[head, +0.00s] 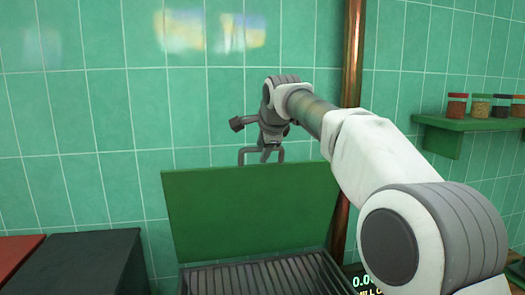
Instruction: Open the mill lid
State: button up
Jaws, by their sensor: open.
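The mill lid (250,212) is a flat green panel. It stands raised and nearly upright behind a dark slatted top (262,279), which is cut off by the lower edge of the head view. My gripper (261,156) is open and points down just above the lid's top edge, near its middle. No object shows between its fingers. I cannot tell whether the fingertips touch the lid or are slightly in front of or behind it.
A vertical copper pipe (353,60) runs up the green tiled wall. A green shelf (440,137) with several spice jars is at right. A dark box (85,265) and a red surface (18,248) are at lower left. A digital display (365,283) sits at the bottom.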

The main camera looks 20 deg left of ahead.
jog(key=b+v, duration=0.2)
jog(key=v, duration=1.4)
jog(key=shift+s+r, duration=0.2)
jog(key=shift+r, duration=0.15)
jog(key=shift+d, duration=0.1)
jog(key=s+d+f+n+h+b, duration=0.1)
jog(key=s+d+f+n, duration=0.1)
jog(key=s+d+f, duration=0.4)
jog(key=s+d+f+n+g+h+b, duration=0.15)
jog(key=d+f, duration=0.25)
jog(key=d, duration=0.4)
jog(key=s+d+f+n+t+h+b, duration=0.1)
jog(key=s+d+f+n, duration=0.3)
jog(key=d, duration=0.3)
jog(key=s+d+f+n, duration=0.1)
jog(key=s+d+f, duration=0.2)
jog(key=s+f, duration=0.2)
jog(key=s+d+f+n+g+h+b, duration=0.1)
jog(key=s+d+f, duration=0.3)
jog(key=f, duration=0.5)
jog(key=s+d+f+n+g, duration=0.1)
jog(key=s+d+f+n, duration=0.1)
jog(key=s+f, duration=0.4)
notch_tip(320, 180, down, 2)
jog(key=shift+s+d+h+b, duration=0.2)
jog(key=shift+d+h+b, duration=0.15)
jog(key=shift+d, duration=0.3)
jog(key=shift+a, duration=0.15)
